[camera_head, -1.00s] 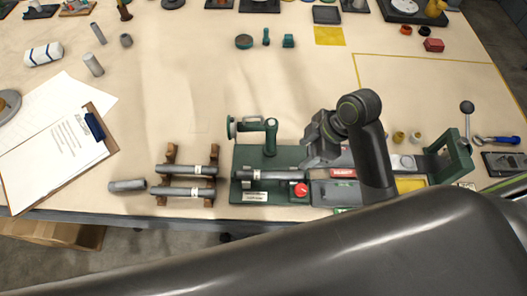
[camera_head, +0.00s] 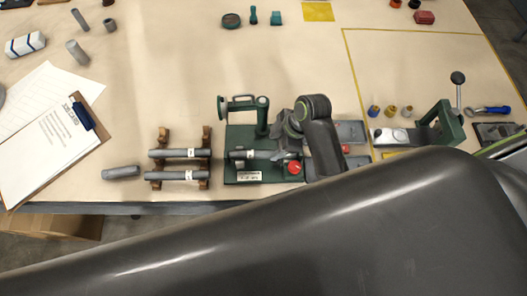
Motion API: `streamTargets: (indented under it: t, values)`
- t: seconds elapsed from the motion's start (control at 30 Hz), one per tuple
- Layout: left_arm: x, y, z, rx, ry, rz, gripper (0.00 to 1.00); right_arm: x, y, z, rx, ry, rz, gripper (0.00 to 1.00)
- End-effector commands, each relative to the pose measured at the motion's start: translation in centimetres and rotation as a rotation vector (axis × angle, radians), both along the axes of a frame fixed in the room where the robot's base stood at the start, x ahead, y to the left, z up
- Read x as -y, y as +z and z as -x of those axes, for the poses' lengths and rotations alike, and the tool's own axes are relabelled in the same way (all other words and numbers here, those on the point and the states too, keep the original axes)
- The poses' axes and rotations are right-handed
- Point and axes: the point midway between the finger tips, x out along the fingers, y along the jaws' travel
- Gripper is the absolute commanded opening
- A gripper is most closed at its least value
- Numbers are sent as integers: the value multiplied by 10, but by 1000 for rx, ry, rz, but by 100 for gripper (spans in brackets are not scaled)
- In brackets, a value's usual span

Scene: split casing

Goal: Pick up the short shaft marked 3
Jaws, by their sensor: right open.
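Two grey shafts with white labels lie on a wooden rack, one behind (camera_head: 170,154) and one in front (camera_head: 170,176). Another grey shaft (camera_head: 240,155) with a white label lies in a green fixture (camera_head: 232,168). The label marks are too small to read, so I cannot tell which shaft is marked 3. My right gripper (camera_head: 278,152) is open over the right end of the fixture's shaft. That shaft's right end is partly hidden, and I cannot tell whether the fingers touch it. My left gripper is out of view.
A loose grey cylinder (camera_head: 121,172) lies left of the rack. A red knob (camera_head: 294,168) sits at the fixture's front right. A clipboard (camera_head: 50,145) lies at far left. A green lever press (camera_head: 445,122) stands at right. The cloth behind the fixture is mostly clear.

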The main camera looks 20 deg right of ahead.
Motion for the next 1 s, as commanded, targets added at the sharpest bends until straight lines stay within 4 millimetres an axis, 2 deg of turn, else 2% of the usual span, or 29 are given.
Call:
streamTargets:
  t: [0.2,0.43,0.77,1.0]
  values:
    - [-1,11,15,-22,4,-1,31,-14,-16,-1,-5,-1,-3,53]
    - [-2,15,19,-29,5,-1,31,-24,-39,-5,-3,0,-1,53]
    - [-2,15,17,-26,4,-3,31,-25,-45,-6,0,-1,0,53]
    - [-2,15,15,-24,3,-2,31,-25,-44,-5,0,-1,0,23]
